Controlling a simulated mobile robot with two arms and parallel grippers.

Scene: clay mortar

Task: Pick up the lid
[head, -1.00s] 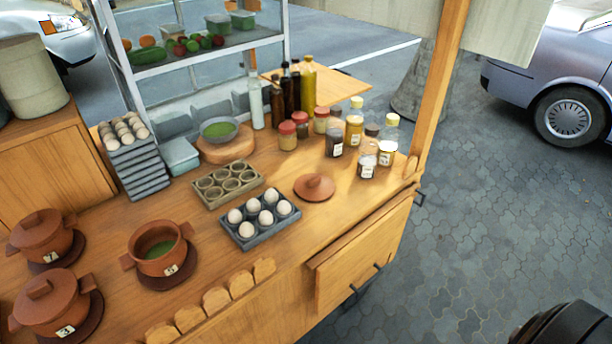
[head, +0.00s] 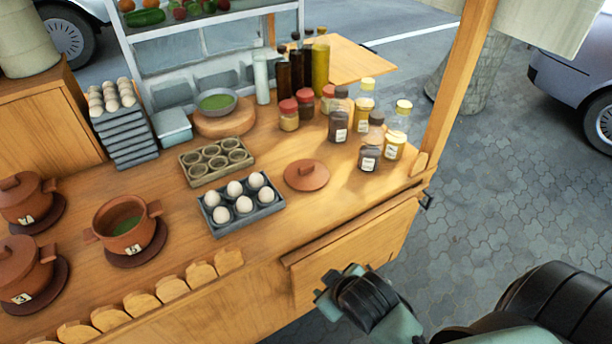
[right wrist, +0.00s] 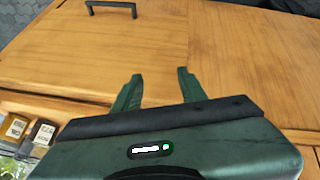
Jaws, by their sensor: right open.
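The round terracotta lid (head: 306,175) lies flat on the wooden counter, knob up, just right of the egg tray. The open clay pot (head: 127,226) with green contents stands on a dark saucer at the left, without a lid. My right gripper (head: 330,283) is in front of the counter's drawer front, lower than the lid and apart from it. In the right wrist view its two fingers (right wrist: 156,88) are spread with nothing between them, facing wooden panels. The lid is not in the right wrist view. My left gripper is not in view.
A grey tray of eggs (head: 241,205) sits close left of the lid. Jars and bottles (head: 368,150) stand behind and right of it. A wooden post (head: 455,90) rises at the counter's right corner. Scalloped wooden pieces (head: 172,288) line the front edge.

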